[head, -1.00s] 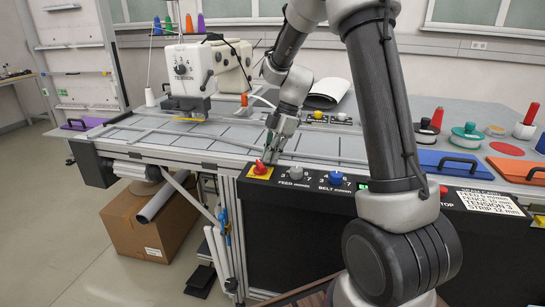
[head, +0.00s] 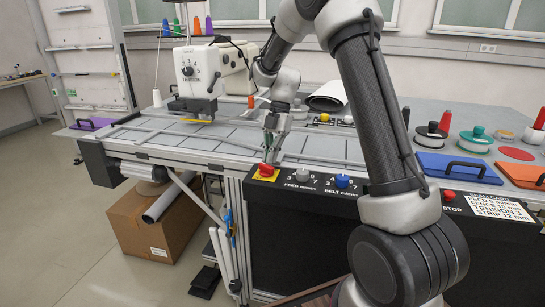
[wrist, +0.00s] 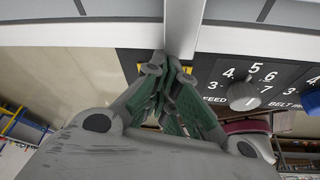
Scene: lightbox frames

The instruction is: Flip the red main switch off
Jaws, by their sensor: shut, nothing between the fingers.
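The red main switch (head: 266,170) stands on a yellow plate (head: 257,177) at the left end of the black control panel in the head view. My gripper (head: 268,154) is shut and empty, pointing down just behind and above the switch. I cannot tell whether the fingertips touch it. In the wrist view my gripper (wrist: 168,70) has its green-padded fingers together. Bits of the yellow plate (wrist: 189,70) show beside them, and the red switch is hidden behind the fingers. Which way the switch is set is too small to tell.
A grey FEED knob (head: 302,175) and a blue BELT knob (head: 342,181) sit right of the switch. A red STOP button (head: 449,195) is farther right. A metal rail (wrist: 182,25) runs by the panel. A white sewing machine (head: 200,70) stands behind on the table.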

